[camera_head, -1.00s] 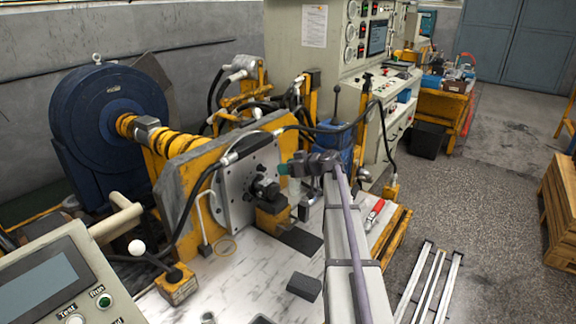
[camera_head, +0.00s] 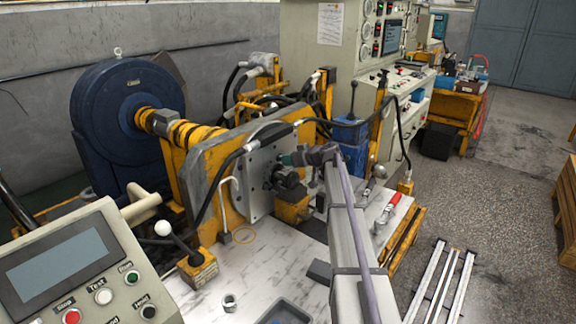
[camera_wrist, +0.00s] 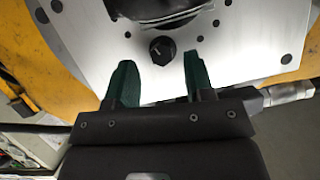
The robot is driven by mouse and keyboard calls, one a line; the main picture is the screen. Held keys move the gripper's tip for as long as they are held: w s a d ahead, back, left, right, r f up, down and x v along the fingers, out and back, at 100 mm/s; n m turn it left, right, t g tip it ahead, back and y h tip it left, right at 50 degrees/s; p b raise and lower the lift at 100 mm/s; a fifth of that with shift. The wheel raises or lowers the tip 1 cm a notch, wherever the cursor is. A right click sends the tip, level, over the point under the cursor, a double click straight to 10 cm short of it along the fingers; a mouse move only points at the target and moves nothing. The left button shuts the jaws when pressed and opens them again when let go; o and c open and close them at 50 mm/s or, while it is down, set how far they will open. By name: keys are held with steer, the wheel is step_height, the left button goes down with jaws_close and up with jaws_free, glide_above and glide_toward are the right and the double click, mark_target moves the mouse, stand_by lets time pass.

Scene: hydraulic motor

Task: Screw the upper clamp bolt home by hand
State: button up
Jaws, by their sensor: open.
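The upper clamp bolt (camera_wrist: 163,48) shows in the wrist view as a black round head with a socket, against the pale metal mounting plate (camera_wrist: 255,45). It lies just below a dark round motor part (camera_wrist: 155,12). My gripper (camera_wrist: 158,62) is open, its two green fingers apart on either side of the bolt's line. The bolt head shows in the gap near the fingertips, and I see no finger touching it. In the head view my gripper (camera_head: 287,159) is close to the plate (camera_head: 258,165), just above the dark motor (camera_head: 289,180); the bolt is hidden there.
A yellow block (camera_head: 292,208) stands under the motor. Black hoses (camera_head: 218,185) arch over the plate. A red-handled tool (camera_head: 390,208) lies right of my arm. A grey tray (camera_head: 283,314) and a small metal ring (camera_head: 229,301) are on the white bench top.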

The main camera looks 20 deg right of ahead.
steer(key=shift+x, duration=0.9)
steer(key=shift+r, duration=0.1)
steer(key=shift+c, duration=0.3)
jaws_close()
steer(key=shift+w+d+f+m+g+y+b, duration=0.1)
steer(key=shift+f+m+g+y+b, duration=0.15)
steer(key=shift+m+y+b, duration=0.55)
steer(key=shift+r+m+y, duration=0.2)
steer(key=shift+m+y, duration=0.1)
steer(key=shift+m, duration=0.6)
steer(key=shift+o, duration=0.3)
jaws_free()
